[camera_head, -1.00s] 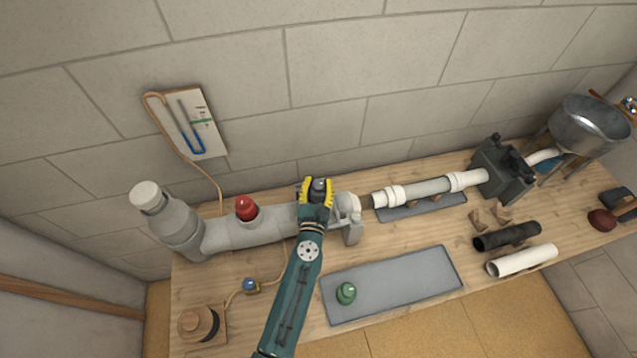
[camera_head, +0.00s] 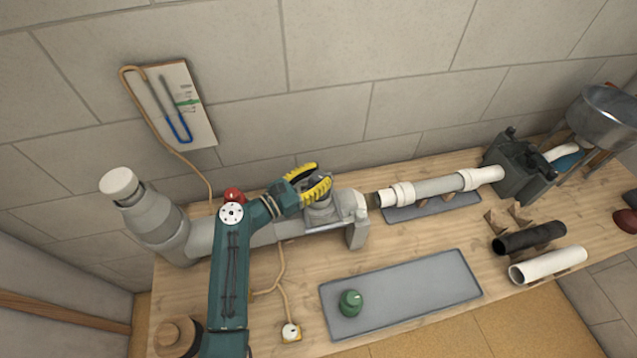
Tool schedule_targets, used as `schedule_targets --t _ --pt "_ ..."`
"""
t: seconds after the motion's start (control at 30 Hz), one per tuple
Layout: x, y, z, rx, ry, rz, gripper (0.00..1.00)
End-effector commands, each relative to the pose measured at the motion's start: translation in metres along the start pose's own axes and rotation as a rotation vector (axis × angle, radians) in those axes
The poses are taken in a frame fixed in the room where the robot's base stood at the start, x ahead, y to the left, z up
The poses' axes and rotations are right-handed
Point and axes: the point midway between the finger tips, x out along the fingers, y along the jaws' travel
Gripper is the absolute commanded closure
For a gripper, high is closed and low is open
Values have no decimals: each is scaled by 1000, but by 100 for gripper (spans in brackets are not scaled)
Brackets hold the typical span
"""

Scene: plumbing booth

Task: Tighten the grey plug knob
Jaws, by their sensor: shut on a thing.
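The grey plug knob (camera_head: 318,184) sits on top of the grey pipe assembly (camera_head: 265,235), near its right end. My gripper (camera_head: 316,183) has yellow-and-black fingers and is shut on the knob from the left side. The fingers and wrist hide most of the knob. The red knob (camera_head: 233,194) stands farther left on the same pipe, partly hidden behind my arm. The green knob (camera_head: 350,302) stands on the grey mat (camera_head: 425,300), apart from the pipe.
A white pipe with collars (camera_head: 435,187) runs right to a dark clamp (camera_head: 518,170). A black pipe (camera_head: 530,238) and a white pipe (camera_head: 548,266) lie at right. A U-tube gauge (camera_head: 178,110) hangs on the wall, its hose running down to the bench.

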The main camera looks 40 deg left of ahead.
Motion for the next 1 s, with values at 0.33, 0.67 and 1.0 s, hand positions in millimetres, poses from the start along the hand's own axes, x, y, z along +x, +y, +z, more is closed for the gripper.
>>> schedule_targets --t 0.33,0.67,1.0 --pt "0 0 0 -1 -2 -58 100" --pt "1 -1 0 -1 -2 -59 62" --pt "0 -1 0 -1 -2 -58 33"
